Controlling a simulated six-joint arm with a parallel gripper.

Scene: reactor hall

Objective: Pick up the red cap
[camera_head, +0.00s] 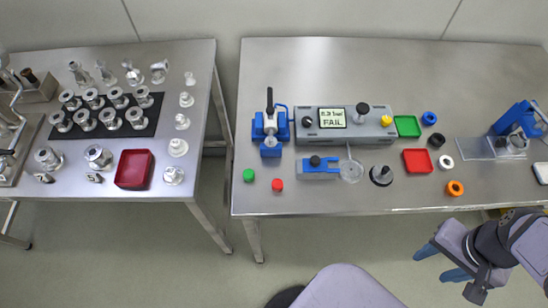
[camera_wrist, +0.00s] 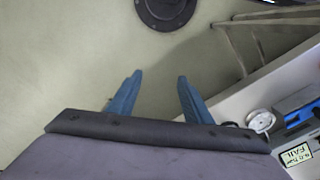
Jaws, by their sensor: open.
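The red cap (camera_head: 277,185) is a small round piece on the bare metal of the right table (camera_head: 330,205), near its front left corner in the head view. A green cap (camera_head: 249,175) stands to its left, apart from it. My gripper (camera_head: 430,266) is open and empty, in front of the table's front edge at the lower right, well away from the red cap. In the wrist view my two blue fingers (camera_wrist: 158,78) are spread over the floor with nothing between them. The red cap is not visible in the wrist view.
A blue valve fixture (camera_head: 270,130), a grey gauge box (camera_head: 345,124) reading FAIL, and a blue clamp (camera_head: 318,167) stand behind and right of the cap. A red tray (camera_head: 417,161) and coloured rings lie further right. The front strip around the cap is clear.

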